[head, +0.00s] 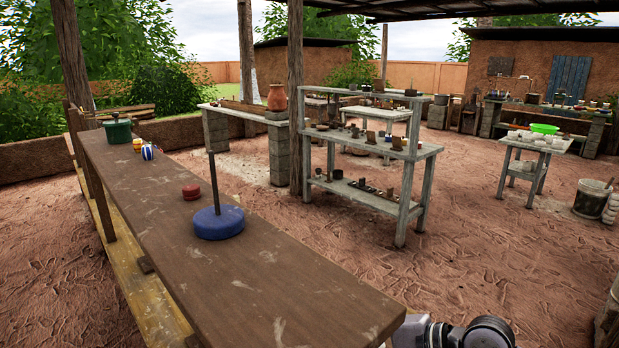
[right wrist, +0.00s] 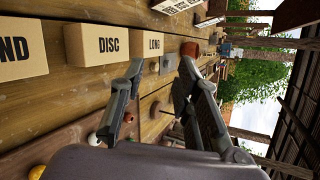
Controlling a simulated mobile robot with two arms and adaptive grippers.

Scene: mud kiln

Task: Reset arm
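My right gripper (right wrist: 162,66) shows in the right wrist view with its two dark fingers spread apart. Nothing is held between them. Part of my right arm shows at the bottom right of the head view, beyond the table's near end. My left gripper is in neither view. The long brown table (head: 255,285) runs from the near right to the far left. A blue round base with an upright dark rod (head: 219,222) stands on it, with a small red round piece (head: 191,192) behind it.
A green pot (head: 118,130) and a striped blue-and-white ball (head: 149,152) stand at the table's far end. Shelves (head: 370,150) stand to the right. Blocks labelled DISC (right wrist: 108,44) and LONG (right wrist: 150,44) show in the wrist view. The near tabletop is clear.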

